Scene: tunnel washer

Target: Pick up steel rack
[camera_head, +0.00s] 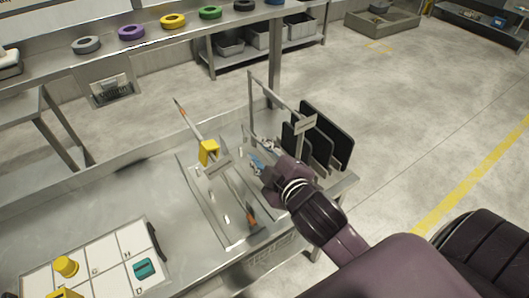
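A steel rack (252,97) stands at the far right end of the steel table. It has a tall thin frame with a small plate at its top right, and several upright dark panels (327,137) stand in its right part. My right gripper (259,165) reaches in from the lower right, low at the near side of the rack. Its fingers are small and partly hidden by the wrist, so their opening and any contact with the rack are unclear. My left gripper is not in view.
A yellow block (209,152) and a long rod with orange ends (180,112) are at a shallow tray (190,185) left of the rack. A lettered white board (105,252) lies at lower left. Coloured rings (131,33) sit on the back shelf. Floor at right is clear.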

